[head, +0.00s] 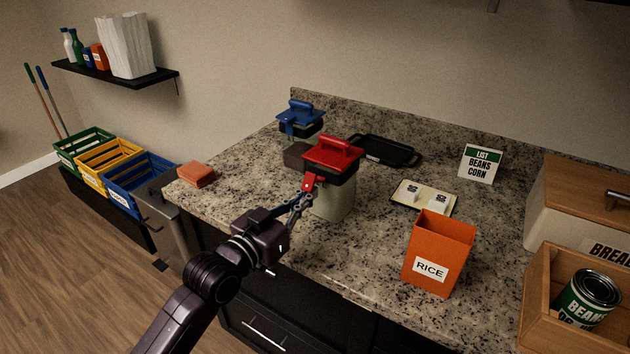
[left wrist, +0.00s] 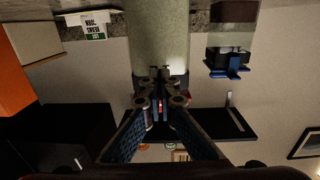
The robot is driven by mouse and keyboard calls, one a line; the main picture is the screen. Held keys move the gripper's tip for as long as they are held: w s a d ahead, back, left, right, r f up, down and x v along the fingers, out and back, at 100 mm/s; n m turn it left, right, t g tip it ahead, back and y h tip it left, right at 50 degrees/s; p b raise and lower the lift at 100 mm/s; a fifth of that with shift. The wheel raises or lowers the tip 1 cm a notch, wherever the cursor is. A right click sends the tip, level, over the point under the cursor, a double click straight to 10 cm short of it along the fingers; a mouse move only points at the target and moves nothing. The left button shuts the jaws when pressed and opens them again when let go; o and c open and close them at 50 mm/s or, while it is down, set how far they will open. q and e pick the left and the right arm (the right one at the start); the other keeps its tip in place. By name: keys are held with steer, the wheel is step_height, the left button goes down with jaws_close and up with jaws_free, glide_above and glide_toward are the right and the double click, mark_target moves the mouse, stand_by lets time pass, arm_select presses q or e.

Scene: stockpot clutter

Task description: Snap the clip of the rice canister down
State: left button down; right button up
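A canister with a pale green body (head: 335,203) and a red handled lid (head: 333,153) stands near the counter's front left; I see no label on it. Its red clip (head: 309,183) sticks out at the lid's near left edge. My left gripper (head: 306,194) is at this clip, its fingers close together; I cannot tell whether they touch it. In the left wrist view the fingers (left wrist: 160,74) look shut in front of the pale body (left wrist: 160,35), with a small red spot between them. The clip's exact angle is hidden. My right gripper is not in view.
A second canister with a blue lid (head: 300,112) stands behind, left. A black tray (head: 385,151) lies behind. An orange sponge (head: 196,175) lies at the left edge.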

arm_select(q)
steer(key=shift+r+p, duration=2.25)
steer(key=shift+r, duration=0.25)
steer(key=shift+f, duration=0.2)
steer(key=shift+f+b, duration=0.35)
steer(key=shift+f, duration=0.1)
steer(key=shift+s+a+p, duration=0.3)
steer(key=shift+s, duration=0.05)
steer(key=p, duration=0.2)
glide_toward(309, 180)
steer(key=shift+x, duration=1.1)
steer(key=shift+w+f, duration=0.1)
